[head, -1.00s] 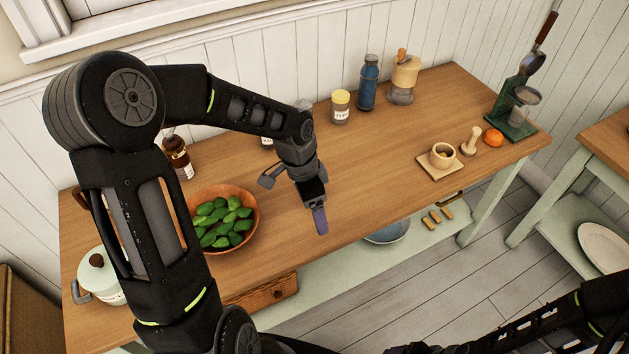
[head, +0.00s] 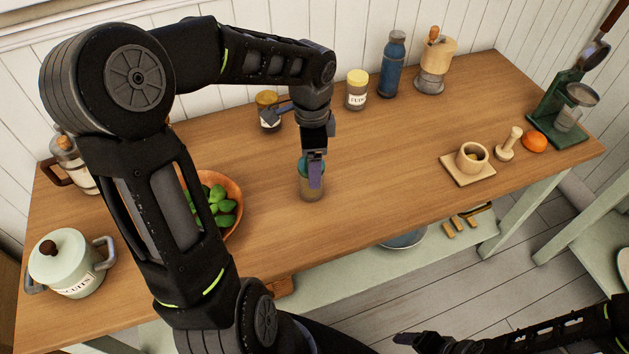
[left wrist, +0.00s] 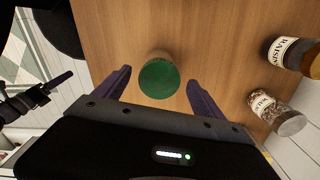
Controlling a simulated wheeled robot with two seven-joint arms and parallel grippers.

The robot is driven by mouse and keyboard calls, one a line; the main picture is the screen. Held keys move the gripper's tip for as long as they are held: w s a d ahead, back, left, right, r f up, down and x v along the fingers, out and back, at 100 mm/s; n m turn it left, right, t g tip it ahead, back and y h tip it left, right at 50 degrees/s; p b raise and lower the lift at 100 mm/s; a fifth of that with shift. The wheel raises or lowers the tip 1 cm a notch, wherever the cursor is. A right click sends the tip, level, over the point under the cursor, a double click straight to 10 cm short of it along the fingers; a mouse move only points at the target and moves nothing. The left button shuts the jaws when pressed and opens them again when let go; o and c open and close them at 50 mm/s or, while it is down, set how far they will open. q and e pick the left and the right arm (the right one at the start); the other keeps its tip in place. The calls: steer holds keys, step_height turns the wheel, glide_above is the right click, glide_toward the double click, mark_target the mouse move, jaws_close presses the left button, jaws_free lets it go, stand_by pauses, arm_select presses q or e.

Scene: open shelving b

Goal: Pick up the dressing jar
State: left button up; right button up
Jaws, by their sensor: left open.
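A jar with a green lid, which I take to be the dressing jar (head: 312,190), stands upright on the wooden table right of the bowl. Its label is not visible. My left gripper (head: 314,172) is above it, fingers pointing down, and partly hides it. In the left wrist view the jar's green lid (left wrist: 159,79) shows just ahead of the spread, empty fingers (left wrist: 158,90), roughly centred between them. My right gripper (head: 412,342) is low at the bottom edge of the head view, away from the table top; its jaws are unclear.
A bowl of green produce (head: 228,205) is left of the jar. A brown-lidded jar (head: 268,112), a yellow-lidded jar (head: 357,90), a blue bottle (head: 393,65) and a grinder (head: 436,62) line the back. A pot (head: 66,262) stands front left.

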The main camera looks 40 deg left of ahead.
arm_select(q)
steer(key=shift+f, duration=1.25)
steer(key=shift+s+f+p, duration=0.15)
steer(key=shift+f+p, duration=0.25)
steer(key=shift+f, duration=2.25)
steer(key=shift+r, duration=0.1)
jaws_close()
